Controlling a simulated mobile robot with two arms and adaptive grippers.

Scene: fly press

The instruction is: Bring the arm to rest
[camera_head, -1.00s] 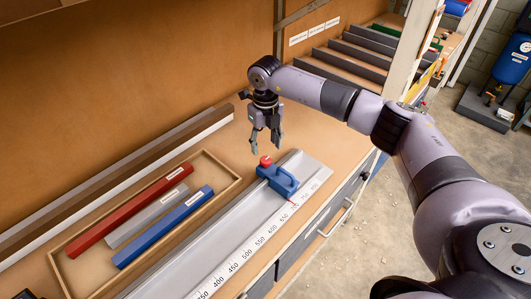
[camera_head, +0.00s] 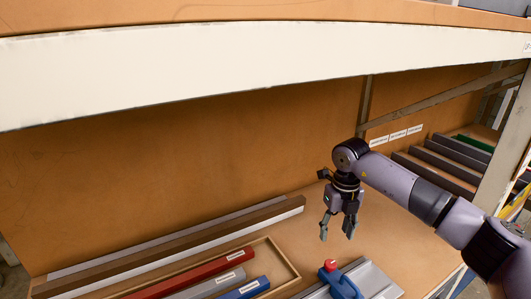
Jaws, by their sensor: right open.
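My right arm (camera_head: 430,203) comes in from the right side of the head view. My right gripper (camera_head: 337,230) hangs from it, pointing down, with its fingers apart and nothing between them. It is above the bench, just behind the blue slider (camera_head: 344,285) with a red knob (camera_head: 330,265), and looks clear of it. The slider sits on a grey scale rail (camera_head: 377,279), whose front part is cut off by the lower picture edge. My left gripper is not in view.
A wooden tray (camera_head: 288,262) holds a red bar (camera_head: 190,275), a grey bar (camera_head: 215,286) and a blue bar (camera_head: 247,289). Long strips (camera_head: 180,245) lie along the back wall. A white-edged shelf (camera_head: 200,65) crosses above. Grey slots (camera_head: 435,170) stand at the right.

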